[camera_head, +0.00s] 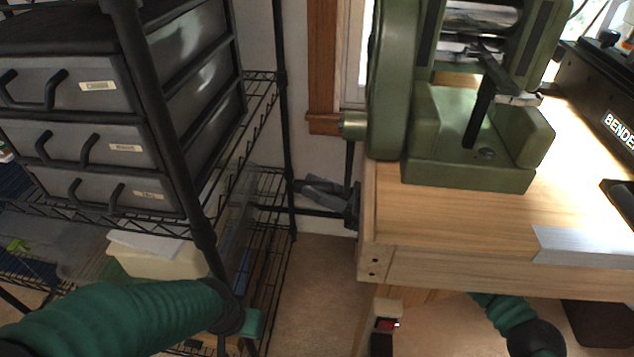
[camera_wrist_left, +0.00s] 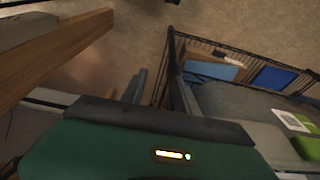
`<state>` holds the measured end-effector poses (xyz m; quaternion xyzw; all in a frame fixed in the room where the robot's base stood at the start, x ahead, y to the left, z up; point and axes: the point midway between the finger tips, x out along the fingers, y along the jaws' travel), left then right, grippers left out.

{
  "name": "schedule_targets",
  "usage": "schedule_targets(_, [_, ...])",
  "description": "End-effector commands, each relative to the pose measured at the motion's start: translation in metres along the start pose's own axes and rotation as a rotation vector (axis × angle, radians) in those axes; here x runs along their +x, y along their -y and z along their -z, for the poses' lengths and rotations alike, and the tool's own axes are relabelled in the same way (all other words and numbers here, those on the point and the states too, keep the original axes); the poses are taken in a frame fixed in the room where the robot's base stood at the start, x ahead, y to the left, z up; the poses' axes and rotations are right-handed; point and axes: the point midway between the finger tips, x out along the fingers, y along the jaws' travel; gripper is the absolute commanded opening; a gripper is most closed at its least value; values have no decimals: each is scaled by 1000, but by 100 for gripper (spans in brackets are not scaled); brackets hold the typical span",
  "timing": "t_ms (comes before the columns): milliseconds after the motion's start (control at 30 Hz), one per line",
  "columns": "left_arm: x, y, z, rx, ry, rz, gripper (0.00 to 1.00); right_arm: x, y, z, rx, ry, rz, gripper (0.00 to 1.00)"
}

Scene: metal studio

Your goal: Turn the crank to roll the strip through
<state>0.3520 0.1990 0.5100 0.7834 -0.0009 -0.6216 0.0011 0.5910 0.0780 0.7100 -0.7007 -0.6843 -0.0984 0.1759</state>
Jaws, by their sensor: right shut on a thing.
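The green rolling mill (camera_head: 385,80) stands on the wooden bench, its steel rollers (camera_head: 480,18) at the top. A dark flat bar slants down in front of the rollers; I cannot tell whether it is the strip. On the mill's left side a brass-coloured shaft end (camera_head: 353,125) carries the black crank (camera_head: 349,165), which hangs down past the bench edge. My right gripper (camera_head: 325,189), dark grey, is shut on the crank's handle at its low end; the handle is mostly hidden.
A black wire shelf (camera_head: 204,225) with grey drawers (camera_head: 98,145) fills the left. A wooden bench (camera_head: 440,225) holds a silver sheet (camera_head: 585,246) at its front edge and a black bender (camera_head: 610,95) at right. A narrow floor gap (camera_head: 318,275) lies between shelf and bench.

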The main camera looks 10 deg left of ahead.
Motion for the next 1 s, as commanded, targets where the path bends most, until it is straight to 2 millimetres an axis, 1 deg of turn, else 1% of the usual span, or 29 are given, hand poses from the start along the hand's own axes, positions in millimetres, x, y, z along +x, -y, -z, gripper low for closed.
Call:
schedule_targets(33, [-6, 0, 2, 0, 0, 0, 36, -4, 3, -2, 21, 2, -18, 0])
schedule_targets(200, [-11, 0, 3, 0, 0, 0, 36, -7, 17, -10, 72, 2, -39, 0])
schedule_targets(467, [-10, 0, 2, 0, 0, 0, 36, -7, 18, -13, 76, 3, -39, 0])
schedule_targets(500, [-10, 0, 2, 0, 0, 0, 35, -7, 18, -13, 76, 3, -39, 0])
schedule_targets(600, [-6, 0, 0, 24, 8, 4, 22, -7, 18, -13, 75, 3, -39, 0])
schedule_targets(667, [2, -1, -5, 85, 29, 12, 14, -7, 18, -13, 75, 3, -39, 0])
schedule_targets(767, [30, -6, -20, 289, 87, 11, 1, -7, 18, -13, 75, 3, -39, 0])
schedule_targets(800, [44, -12, -29, 401, 115, -6, 0, -7, 18, -12, 74, 3, -39, 0])
schedule_targets(867, [65, -26, -44, 580, 148, -55, 0, -7, 18, -12, 74, 3, -39, 0])
schedule_targets(900, [76, -38, -54, 690, 160, -99, 0, -7, 18, -12, 74, 3, -40, 0])
schedule_targets(967, [90, -56, -69, 835, 165, -174, 0, -7, 18, -12, 74, 3, -40, 0])
schedule_targets(1000, [97, -69, -79, 917, 162, -226, 0, -7, 17, -12, 75, 3, -40, 0])
